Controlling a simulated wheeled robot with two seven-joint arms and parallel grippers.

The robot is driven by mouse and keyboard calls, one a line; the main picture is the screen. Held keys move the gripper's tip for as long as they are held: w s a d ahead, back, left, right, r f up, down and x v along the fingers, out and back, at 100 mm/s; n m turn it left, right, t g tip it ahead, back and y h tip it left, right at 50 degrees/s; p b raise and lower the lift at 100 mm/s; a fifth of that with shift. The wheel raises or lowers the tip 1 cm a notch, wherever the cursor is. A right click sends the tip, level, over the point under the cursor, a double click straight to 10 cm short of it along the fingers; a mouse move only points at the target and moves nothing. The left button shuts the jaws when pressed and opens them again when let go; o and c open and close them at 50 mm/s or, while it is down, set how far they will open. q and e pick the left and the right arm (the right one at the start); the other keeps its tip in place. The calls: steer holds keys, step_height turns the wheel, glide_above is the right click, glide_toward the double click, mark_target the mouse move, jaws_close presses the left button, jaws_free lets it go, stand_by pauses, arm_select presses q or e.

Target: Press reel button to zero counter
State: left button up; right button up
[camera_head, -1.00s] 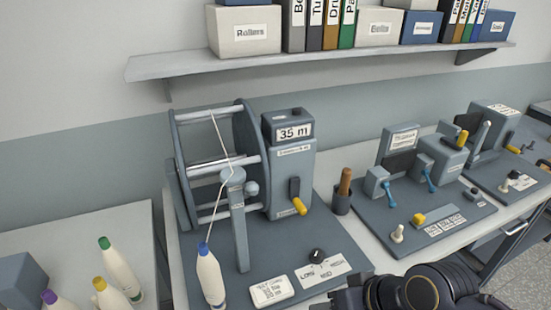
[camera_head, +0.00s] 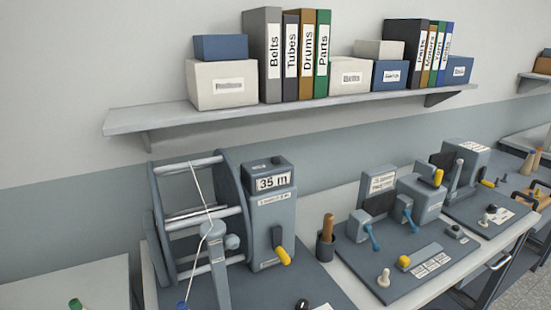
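The reel (camera_head: 200,215) stands on a grey base at the lower left, with a white thread running over its bars and down past a guide post (camera_head: 217,258). Beside it is the blue-grey counter box (camera_head: 272,222), whose display (camera_head: 273,183) reads 35 m. A dark button (camera_head: 277,160) sits on top of the counter box. A crank with a yellow handle (camera_head: 283,256) is on its front. Neither of my grippers shows in this view.
A wall shelf (camera_head: 160,117) with boxes and binders runs above the bench. A cup with a wooden-handled tool (camera_head: 327,240) stands right of the counter. Further right is another device board (camera_head: 400,275) with levers and knobs.

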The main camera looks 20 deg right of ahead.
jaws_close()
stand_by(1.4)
